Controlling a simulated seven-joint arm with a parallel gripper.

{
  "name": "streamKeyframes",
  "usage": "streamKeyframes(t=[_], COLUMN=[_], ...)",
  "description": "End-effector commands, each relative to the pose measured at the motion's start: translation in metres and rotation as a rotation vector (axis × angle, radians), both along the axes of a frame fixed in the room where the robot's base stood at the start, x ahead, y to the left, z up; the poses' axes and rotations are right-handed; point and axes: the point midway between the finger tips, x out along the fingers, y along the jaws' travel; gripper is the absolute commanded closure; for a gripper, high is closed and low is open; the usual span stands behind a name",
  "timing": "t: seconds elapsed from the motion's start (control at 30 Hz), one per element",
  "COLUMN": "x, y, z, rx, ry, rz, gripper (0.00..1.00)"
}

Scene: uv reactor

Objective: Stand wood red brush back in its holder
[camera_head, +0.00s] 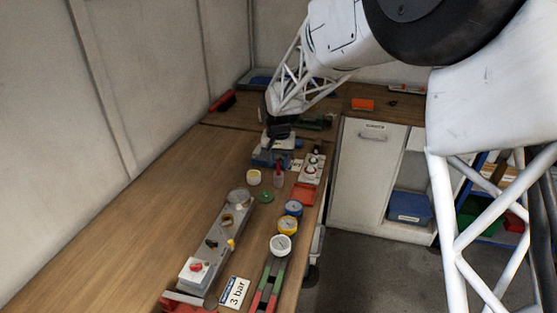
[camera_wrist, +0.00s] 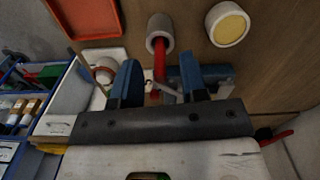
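The red brush (camera_head: 278,168) stands about upright on the bench, its red handle pointing up. In the wrist view the handle (camera_wrist: 159,62) runs from the mouth of a small grey-white cylinder, apparently its holder (camera_wrist: 160,27), toward my gripper. How deep the brush sits is hidden. My gripper (camera_wrist: 160,82) has its two blue fingers apart, with the handle between them in the picture and a gap showing on both sides. In the head view my gripper (camera_head: 273,157) is just behind the brush, its fingertips hard to make out.
A white cup with yellow contents (camera_head: 254,177) stands left of the brush. A red tray (camera_head: 303,194) and a white panel with round knobs (camera_head: 312,168) lie to the right. Blue and yellow-rimmed round pieces (camera_head: 290,216) stand nearer. The bench's left side is clear.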

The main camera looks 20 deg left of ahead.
Motion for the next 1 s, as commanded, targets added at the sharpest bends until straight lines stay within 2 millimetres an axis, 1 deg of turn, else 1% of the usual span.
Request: streamKeyframes(t=[0.3,0.47,0.57,1.0], x=[0.0,0.0,0.0,0.0], y=[0.0,0.0,0.0,0.0], z=[0.001,0.009,0.018,0.069], rx=[0.0,0.0,0.001,0.0], ry=[0.0,-0.001,-0.003,-0.001], rz=[0.0,0.0,0.0,0.0], gripper=[0.6,0.6,0.6,0.6])
